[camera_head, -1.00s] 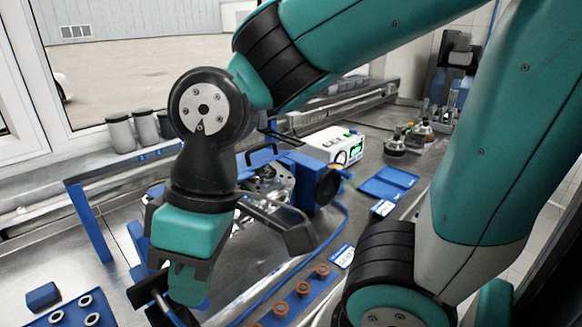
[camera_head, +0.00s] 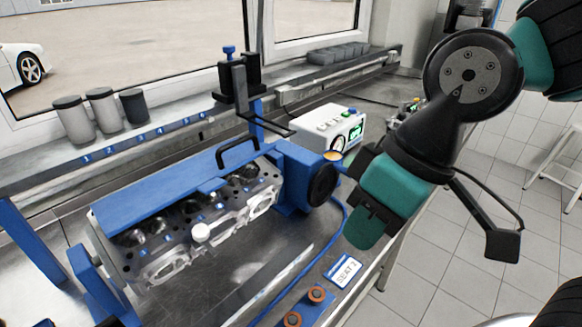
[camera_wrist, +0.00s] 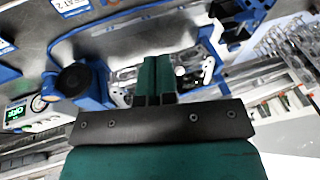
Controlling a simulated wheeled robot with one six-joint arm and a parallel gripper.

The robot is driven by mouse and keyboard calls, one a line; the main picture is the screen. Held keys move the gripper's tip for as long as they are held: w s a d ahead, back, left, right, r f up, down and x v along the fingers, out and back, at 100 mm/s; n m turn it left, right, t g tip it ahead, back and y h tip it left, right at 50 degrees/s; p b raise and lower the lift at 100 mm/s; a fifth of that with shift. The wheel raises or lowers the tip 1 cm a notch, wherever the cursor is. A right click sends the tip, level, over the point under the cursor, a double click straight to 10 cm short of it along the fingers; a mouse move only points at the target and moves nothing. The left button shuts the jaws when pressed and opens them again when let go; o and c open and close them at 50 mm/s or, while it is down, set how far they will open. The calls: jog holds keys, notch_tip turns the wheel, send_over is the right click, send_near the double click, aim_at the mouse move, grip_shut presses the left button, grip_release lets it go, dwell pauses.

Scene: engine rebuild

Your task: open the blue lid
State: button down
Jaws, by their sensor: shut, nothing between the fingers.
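A long blue panel (camera_head: 165,195) with a black arched handle (camera_head: 237,152) lies along the back top of the metal cylinder head; it looks like the lid. It lies sloped against the metal, and I cannot tell how its hinge sits. The cylinder head (camera_head: 205,225) shows open bores and a white knob in front of it. My gripper (camera_head: 362,238) hangs to the right of the cylinder head, apart from the panel and handle, pointing down. In the wrist view its teal fingers (camera_wrist: 155,72) are together and empty, and the cylinder head shows partly behind them.
A blue mount with a black disc (camera_head: 321,184) stands at the panel's right end. A white instrument box (camera_head: 328,130) is behind it, with a black bracket nearby. Grey canisters (camera_head: 100,112) line the sill. A blue cable and a "SEAT 2" card (camera_head: 344,270) lie in front.

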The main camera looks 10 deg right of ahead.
jog(key=w+d+f+n+t+h+b, duration=0.1)
jog(key=w+f+n+t+b, duration=0.5)
jog(key=w+b, duration=0.35)
jog(key=w+d+f+n+t+b, duration=0.1)
jog(key=w+f+n+t+b, duration=0.45)
jog(key=w+f+b, duration=0.35)
jog(key=n+t+y+b, duration=0.9)
jog(key=n+b, duration=0.6)
jog(key=n, duration=0.9)
send_near(249, 160)
jog(key=shift+g+y, duration=0.5)
jog(key=shift+g, duration=0.15)
jog(key=p+x, duration=0.4)
jog(key=p, duration=0.1)
jog(key=w+d+p+x, duration=0.1)
jog(key=p+x, duration=0.1)
jog(key=p, duration=0.1)
jog(key=shift+a+f, duration=0.1)
jog(key=shift+f, duration=0.15)
jog(key=shift+w+a+r+p, duration=0.1)
jog(key=shift+w+a+p, duration=0.3)
jog(key=shift+w, duration=0.15)
